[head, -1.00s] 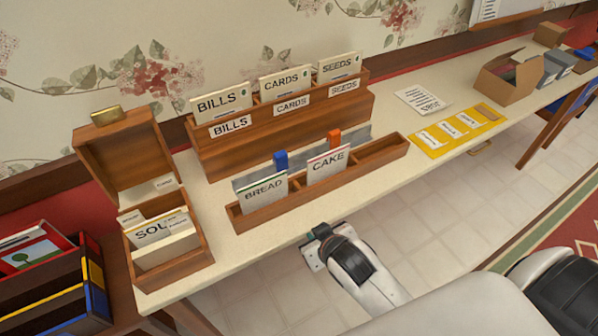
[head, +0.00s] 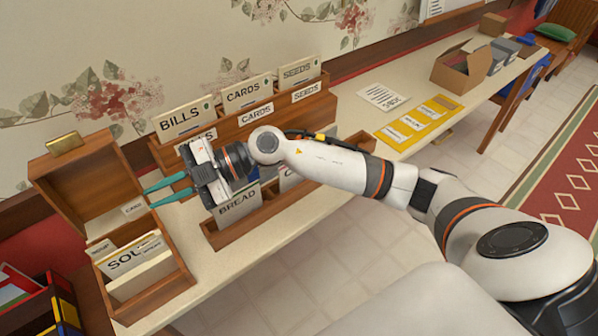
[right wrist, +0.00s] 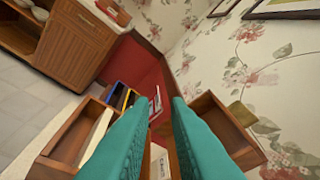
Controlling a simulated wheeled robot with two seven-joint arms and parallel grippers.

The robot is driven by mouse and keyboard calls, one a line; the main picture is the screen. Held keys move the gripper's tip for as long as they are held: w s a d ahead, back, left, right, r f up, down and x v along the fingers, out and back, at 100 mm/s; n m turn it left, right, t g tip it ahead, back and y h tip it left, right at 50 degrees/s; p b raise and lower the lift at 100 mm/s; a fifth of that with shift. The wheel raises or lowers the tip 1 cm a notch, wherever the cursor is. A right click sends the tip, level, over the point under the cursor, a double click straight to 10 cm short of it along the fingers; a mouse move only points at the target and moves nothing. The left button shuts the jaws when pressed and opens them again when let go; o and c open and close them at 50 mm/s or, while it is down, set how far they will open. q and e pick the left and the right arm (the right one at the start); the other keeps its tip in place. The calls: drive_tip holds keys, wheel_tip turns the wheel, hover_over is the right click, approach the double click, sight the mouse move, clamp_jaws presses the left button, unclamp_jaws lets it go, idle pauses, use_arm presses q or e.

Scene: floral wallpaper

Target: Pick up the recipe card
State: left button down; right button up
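An open wooden card box (head: 150,298) stands at the left end of the desk, its lid (head: 85,190) tipped back. A card lettered "SOU" (head: 122,262) stands in it among several others, and a small white card (head: 132,208) shows near the lid. A "BREAD" card (head: 238,207) stands in a low wooden rack, and the card beside it is mostly hidden by my arm. My right gripper (head: 149,198) is open and empty, its teal fingers above the rear of the box near the lid. In the right wrist view its fingers (right wrist: 158,110) are apart. My left gripper is not in view.
A tiered wooden holder (head: 215,145) with "BILLS", "CARDS" and "SEEDS" cards stands behind my right arm. A cardboard box (head: 465,70) stands farther right. A coloured rack (head: 40,310) stands lower left.

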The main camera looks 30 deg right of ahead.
drive_tip(key=w+d+f+h, duration=0.1)
drive_tip(key=d+h, duration=0.1)
drive_tip(key=d, duration=0.1)
drive_tip(key=d+f+g+h, duration=0.1)
drive_tip(key=d+f+h, duration=0.1)
drive_tip(key=d, duration=0.1)
drive_tip(key=w+d+f+h, duration=0.1)
drive_tip(key=d+f+h, duration=0.1)
drive_tip(key=d, duration=0.1)
drive_tip(key=shift+w+f+g+h, duration=0.1)
drive_tip(key=shift+w+g+h, duration=0.2)
drive_tip(key=d+m+h, duration=0.2)
drive_tip(key=d+h, duration=0.1)
drive_tip(key=d, duration=0.4)
drive_tip(key=w+d+m+h, duration=0.1)
drive_tip(key=d+m+h, duration=0.1)
drive_tip(key=d, duration=0.5)
drive_tip(key=d+m+g+h, duration=0.1)
drive_tip(key=d+h, duration=0.3)
drive_tip(key=d, duration=0.3)
drive_tip(key=shift+w+d+r+m, duration=0.1)
drive_tip(key=shift+w+r+m, duration=0.25)
drive_tip(key=shift+m, duration=0.05)
drive_tip(key=shift+s+f+p, duration=0.15)
drive_tip(key=shift+f+p, duration=1.25)
drive_tip(key=shift+f, duration=4.25)
clamp_jaws()
